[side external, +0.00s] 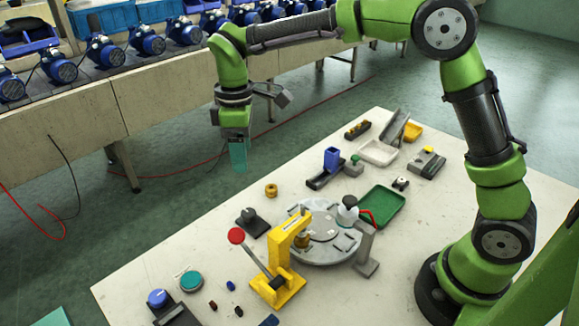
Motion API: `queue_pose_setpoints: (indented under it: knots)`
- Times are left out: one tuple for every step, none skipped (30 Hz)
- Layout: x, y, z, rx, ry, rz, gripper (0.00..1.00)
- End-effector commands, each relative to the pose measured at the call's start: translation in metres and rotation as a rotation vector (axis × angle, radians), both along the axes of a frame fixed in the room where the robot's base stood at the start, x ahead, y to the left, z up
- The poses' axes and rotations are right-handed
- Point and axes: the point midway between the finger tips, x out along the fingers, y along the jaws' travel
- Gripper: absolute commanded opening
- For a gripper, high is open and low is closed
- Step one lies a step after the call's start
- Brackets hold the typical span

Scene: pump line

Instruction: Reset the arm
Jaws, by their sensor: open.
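My arm is green with black bands, its base at the right of the table. My gripper (238,156) hangs pointing down from the wrist in the upper left of the side external view, past the far edge of the table. Its fingers look teal and green, with nothing seen held between them. It is open and well apart from everything on the table.
The pale table (160,240) carries a yellow press (282,262) with a red knob, a grey round turntable (325,236), a green tray (382,206) and a brass ring (271,190). A conveyor (170,92) with blue pumps (145,38) runs behind.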

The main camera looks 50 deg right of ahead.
Motion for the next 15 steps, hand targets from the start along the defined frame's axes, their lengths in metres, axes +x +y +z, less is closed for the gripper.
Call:
queue_pose_setpoints:
  knots:
    - [0.0,0.0,0.0,0.0,0.0,0.0,0.62]
    - [0.0,0.0,0.0,0.0,0.0,-0.001,0.62]
    - [0.0,0.0,0.0,0.0,0.0,-0.007,0.62]
    - [0.0,0.0,0.0,0.0,-0.003,-0.015,0.62]
    - [0.002,0.0,0.0,0.001,-0.008,-0.028,0.62]
    - [0.002,0.001,-0.002,0.006,-0.013,-0.049,0.62]
    - [0.001,0.002,-0.007,0.011,-0.009,-0.071,0.62]
    - [-0.003,0.002,-0.013,0.014,-0.001,-0.099,0.62]
    - [-0.009,0.001,-0.015,0.021,-0.004,-0.141,0.62]
    - [-0.014,-0.002,-0.014,0.027,-0.01,-0.175,0.62]
    - [-0.02,-0.005,-0.012,0.035,-0.019,-0.212,0.62]
    - [-0.028,-0.01,-0.009,0.045,-0.034,-0.266,0.62]
    - [-0.035,-0.014,-0.005,0.054,-0.046,-0.305,0.62]
    - [-0.041,-0.018,-0.002,0.064,-0.06,-0.343,0.62]
    - [-0.05,-0.024,0.003,0.078,-0.077,-0.394,0.62]
